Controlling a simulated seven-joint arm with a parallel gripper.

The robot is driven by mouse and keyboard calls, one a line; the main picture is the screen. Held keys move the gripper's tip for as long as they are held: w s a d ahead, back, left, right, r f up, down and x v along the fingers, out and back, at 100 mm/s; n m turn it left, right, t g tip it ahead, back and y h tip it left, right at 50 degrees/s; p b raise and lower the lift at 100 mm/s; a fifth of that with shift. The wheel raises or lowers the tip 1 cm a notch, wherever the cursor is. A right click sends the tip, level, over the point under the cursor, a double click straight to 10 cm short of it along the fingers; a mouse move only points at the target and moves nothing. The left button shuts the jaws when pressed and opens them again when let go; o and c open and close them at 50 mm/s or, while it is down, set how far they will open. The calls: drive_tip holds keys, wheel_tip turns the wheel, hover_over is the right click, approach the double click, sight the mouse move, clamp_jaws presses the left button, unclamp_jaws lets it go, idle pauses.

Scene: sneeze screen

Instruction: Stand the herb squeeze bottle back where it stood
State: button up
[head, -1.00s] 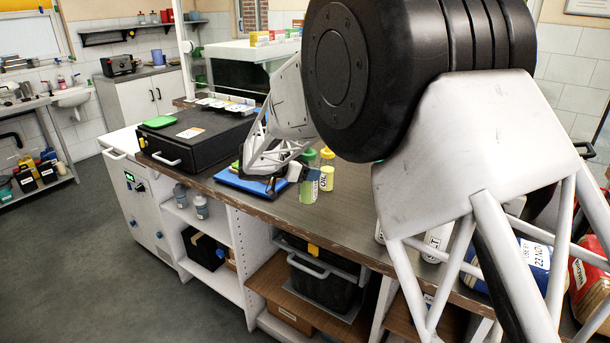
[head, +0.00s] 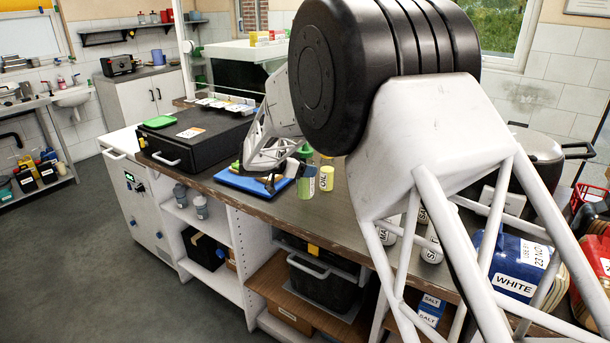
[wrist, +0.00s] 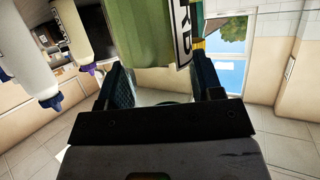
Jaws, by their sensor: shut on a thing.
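The herb squeeze bottle (head: 307,184) is green, with a green cap and a pale label, and looks upright at the counter's front edge in the head view. In the wrist view its green body (wrist: 142,35) fills the space between the fingers, and its label shows the letters "RB". My gripper (wrist: 160,82) is shut on it. In the head view my gripper (head: 290,174) comes to the bottle from the left, partly hidden by my arm. I cannot tell whether the bottle's base touches the counter.
A yellow oil bottle (head: 326,179) stands just right of the herb bottle. A blue board (head: 232,182) lies to the left, before a black case (head: 200,140). Bare counter (head: 340,208) lies to the right.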

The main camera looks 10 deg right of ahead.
drive_tip(key=shift+f, duration=1.3)
drive_tip(key=shift+f, duration=0.1)
drive_tip(key=o, duration=1.1)
drive_tip(key=v, duration=1.2)
drive_tip(key=shift+s, duration=0.1)
